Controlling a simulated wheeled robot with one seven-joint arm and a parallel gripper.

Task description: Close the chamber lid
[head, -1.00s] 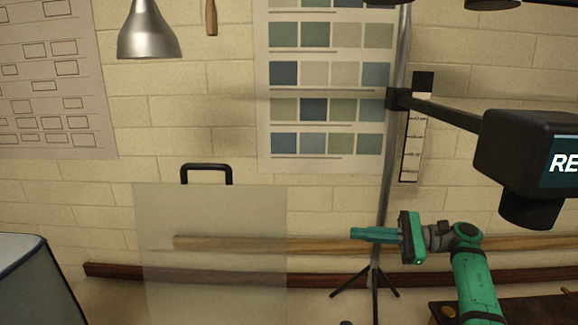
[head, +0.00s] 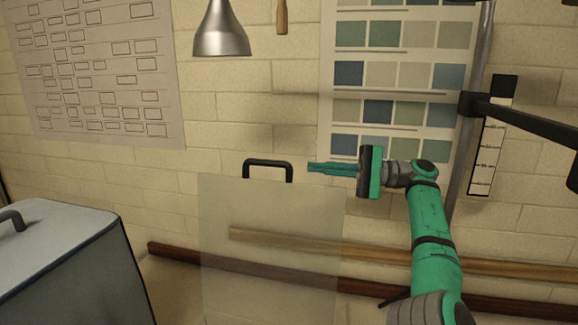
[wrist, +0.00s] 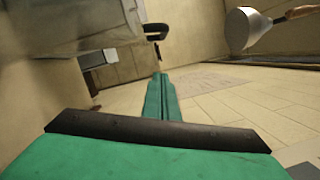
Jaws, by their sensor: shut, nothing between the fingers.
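The lid (head: 268,240) is a pale see-through panel standing upright, with a black handle (head: 267,163) on its top edge. The chamber body under it is out of view. My gripper (head: 309,168) is shut and empty. In the head view its fingertips are just right of the handle, at about its height, with a small gap showing. In the wrist view the shut fingers (wrist: 160,76) point towards the black handle (wrist: 156,32), which is just beyond the tips. The lid panel (wrist: 65,22) fills the upper left there.
A grey box (head: 55,245) with a dark top handle stands at the left. A metal lamp (head: 221,32) hangs above the lid. A stand's dark arm (head: 530,122) reaches in at the right. Wooden rails (head: 480,265) run along the wall behind.

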